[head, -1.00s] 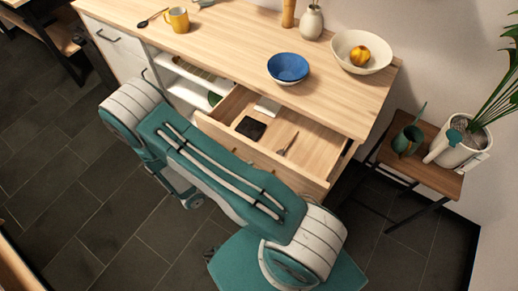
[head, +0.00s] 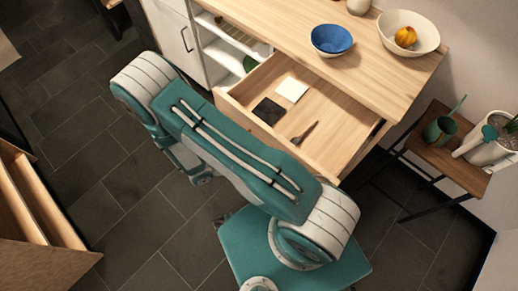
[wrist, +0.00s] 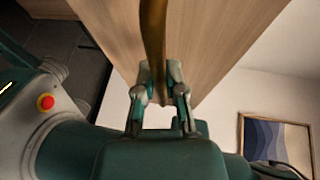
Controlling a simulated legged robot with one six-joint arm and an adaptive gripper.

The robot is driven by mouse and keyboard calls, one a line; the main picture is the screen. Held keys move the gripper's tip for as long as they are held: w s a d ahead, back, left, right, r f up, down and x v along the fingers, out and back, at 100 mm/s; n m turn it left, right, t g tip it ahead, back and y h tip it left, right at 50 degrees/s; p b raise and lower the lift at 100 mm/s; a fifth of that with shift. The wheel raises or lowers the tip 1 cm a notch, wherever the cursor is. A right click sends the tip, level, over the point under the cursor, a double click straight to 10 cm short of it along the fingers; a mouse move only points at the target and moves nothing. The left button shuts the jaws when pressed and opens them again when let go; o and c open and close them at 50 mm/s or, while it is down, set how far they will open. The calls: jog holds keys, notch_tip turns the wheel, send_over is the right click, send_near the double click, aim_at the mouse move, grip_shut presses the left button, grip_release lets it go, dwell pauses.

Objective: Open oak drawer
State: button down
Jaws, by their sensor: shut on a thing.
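The oak drawer (head: 331,107) is pulled out from the wooden-topped cabinet in the head view. A dark square, a pale square and a small dark utensil lie inside it. In the wrist view, the drawer's wood front (wrist: 222,35) fills the top. A brass-coloured handle (wrist: 153,40) runs down between the fingers of my gripper (wrist: 160,90), which is shut on it. In the head view my arm covers part of the drawer front and hides the gripper.
On the countertop (head: 400,75) are a blue bowl (head: 331,40) and a white bowl (head: 420,30) with a yellow-orange fruit. A side table (head: 455,165) with a green pot and a planter stands at the right. Dark tiled floor (head: 90,130) is clear at the left.

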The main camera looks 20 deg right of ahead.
jog(key=c, duration=0.7)
grip_release()
jog(key=shift+a+f, duration=0.15)
jog(key=shift+a, duration=0.05)
jog(key=shift+a, duration=0.1)
jog(key=a+r, duration=0.2)
jog(key=a, duration=0.9)
jog(key=shift+a, duration=0.35)
jog(key=shift+r, duration=0.15)
jog(key=w+d+r+m+g+y, duration=0.1)
jog(key=d+r+m+y, duration=0.1)
jog(key=r+m+y, duration=0.5)
jog(key=w+d+r+m+g+y, duration=0.1)
jog(key=d+r+m+g+y, duration=0.15)
jog(key=r+m, duration=0.95)
jog(key=s+d+r+m+t+y, duration=0.2)
jog(key=s+r+m+t+y, duration=0.1)
jog(key=r+m, duration=0.4)
jog(key=s+d+r+m+t+y, duration=0.3)
jog(key=r+m+t, duration=0.3)
jog(key=r+m, duration=0.2)
jog(key=s+m, duration=0.1)
jog(key=m, duration=0.1)
jog(key=shift+s+d+r+m, duration=0.15)
jog(key=shift+d+r+m, duration=0.1)
jog(key=shift+d+m, duration=0.15)
